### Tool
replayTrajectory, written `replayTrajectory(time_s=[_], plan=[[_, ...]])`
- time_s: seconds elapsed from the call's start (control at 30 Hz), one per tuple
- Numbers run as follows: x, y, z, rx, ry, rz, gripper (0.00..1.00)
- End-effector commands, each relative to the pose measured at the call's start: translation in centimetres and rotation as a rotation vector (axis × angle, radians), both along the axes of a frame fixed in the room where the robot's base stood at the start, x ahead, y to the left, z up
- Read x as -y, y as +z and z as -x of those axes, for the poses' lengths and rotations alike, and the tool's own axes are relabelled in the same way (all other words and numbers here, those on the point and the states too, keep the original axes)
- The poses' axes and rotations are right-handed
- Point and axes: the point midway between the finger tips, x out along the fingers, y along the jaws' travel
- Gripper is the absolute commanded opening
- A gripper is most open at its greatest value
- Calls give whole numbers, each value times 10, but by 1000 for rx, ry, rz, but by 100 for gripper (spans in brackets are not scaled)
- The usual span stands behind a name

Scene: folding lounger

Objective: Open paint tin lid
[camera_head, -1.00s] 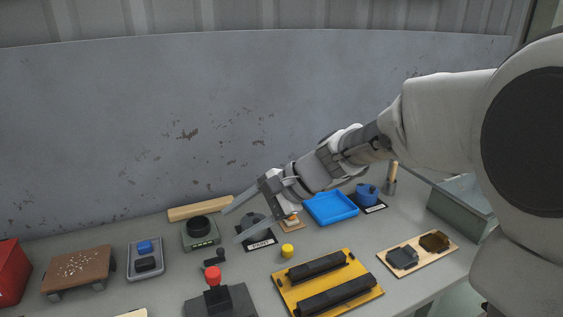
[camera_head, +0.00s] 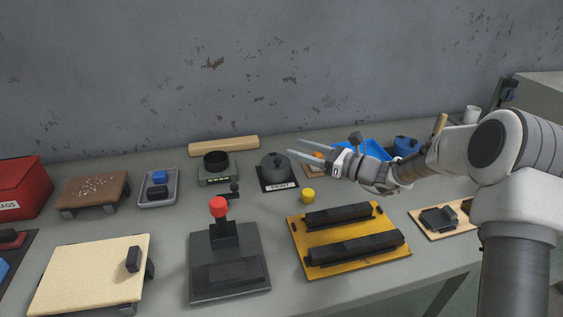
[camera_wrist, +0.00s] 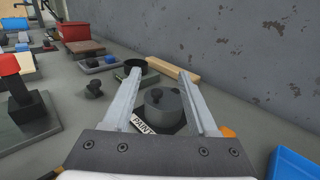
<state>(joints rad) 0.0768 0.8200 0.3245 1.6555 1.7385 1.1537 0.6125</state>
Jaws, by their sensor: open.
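The paint tin (camera_head: 276,166) is a dark grey round tin with a knobbed lid, on a dark base with a white label at its front. The lid (camera_wrist: 160,98) sits on the tin in the wrist view, and the label partly reads "PAIN". My gripper (camera_head: 294,148) is open and empty, with its long fingers pointing left, just right of the tin in the head view. I see no contact with the lid.
A green-grey device with a black round top (camera_head: 216,165) stands left of the tin, with a wooden bar (camera_head: 223,146) behind. A yellow cylinder (camera_head: 308,196) and a yellow board (camera_head: 299,252) lie in front. A blue tray (camera_head: 372,149) is at right. The wall (camera_head: 270,70) stands behind.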

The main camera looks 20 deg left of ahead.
Motion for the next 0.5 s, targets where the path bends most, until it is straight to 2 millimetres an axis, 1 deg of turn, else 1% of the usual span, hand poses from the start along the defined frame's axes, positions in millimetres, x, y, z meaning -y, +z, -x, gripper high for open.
replayTrajectory(time_s=[0.03, 0.27, 0.3, 0.4, 0.5], plan=[[0, -14, 0, -5, 0, 1, 59], [-1, -66, 1, -4, 2, 2, 59], [-14, -59, -1, 3, 6, 0, 59], [-34, -59, -6, 4, 6, 2, 59], [-50, -58, -10, 3, 5, 2, 59]])
